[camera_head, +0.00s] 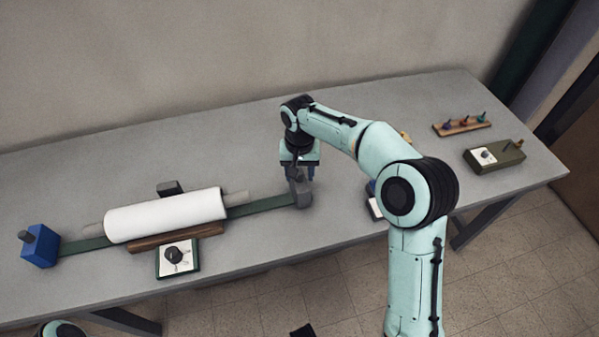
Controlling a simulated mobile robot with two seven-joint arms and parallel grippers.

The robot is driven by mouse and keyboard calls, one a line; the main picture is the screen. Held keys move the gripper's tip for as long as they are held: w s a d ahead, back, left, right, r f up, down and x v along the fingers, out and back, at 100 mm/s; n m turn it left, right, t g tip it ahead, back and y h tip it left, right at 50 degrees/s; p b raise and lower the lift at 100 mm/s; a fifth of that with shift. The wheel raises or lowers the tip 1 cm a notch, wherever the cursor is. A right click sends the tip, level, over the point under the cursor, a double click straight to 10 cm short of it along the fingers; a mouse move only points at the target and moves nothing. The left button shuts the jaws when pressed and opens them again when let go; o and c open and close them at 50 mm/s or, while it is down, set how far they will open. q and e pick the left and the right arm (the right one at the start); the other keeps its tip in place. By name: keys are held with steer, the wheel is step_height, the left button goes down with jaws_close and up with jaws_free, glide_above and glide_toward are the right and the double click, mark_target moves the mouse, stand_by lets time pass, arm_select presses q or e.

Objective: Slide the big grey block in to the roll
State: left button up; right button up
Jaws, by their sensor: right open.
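The white roll (165,215) lies on a wooden cradle (178,237) over a green rail (262,207), with a pale core end showing on each side. The big grey block (303,197) stands at the rail's right end, apart from the roll, with a length of bare rail between them. My right gripper (300,172) points down at the grey block's top and is open. It partly hides the block, and I cannot tell whether the fingers touch it. My left gripper is not in view.
A blue block (40,247) with a grey knob stands at the rail's left end. A white dial panel (178,258) is in front of the roll, a small dark block (170,188) behind. A peg board (461,126) and an olive box (494,156) stand at the right.

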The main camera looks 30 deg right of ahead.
jaws_close()
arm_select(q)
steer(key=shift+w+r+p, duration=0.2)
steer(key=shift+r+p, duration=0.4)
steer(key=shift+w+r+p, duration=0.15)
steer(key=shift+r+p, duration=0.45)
arm_select(e)
steer(key=w+a, duration=0.2)
steer(key=a, duration=0.6)
jaws_free()
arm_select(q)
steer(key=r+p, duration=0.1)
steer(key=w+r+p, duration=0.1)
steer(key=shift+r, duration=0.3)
arm_select(e)
step_height(320, 180, up, 13)
steer(key=shift+r, duration=0.15)
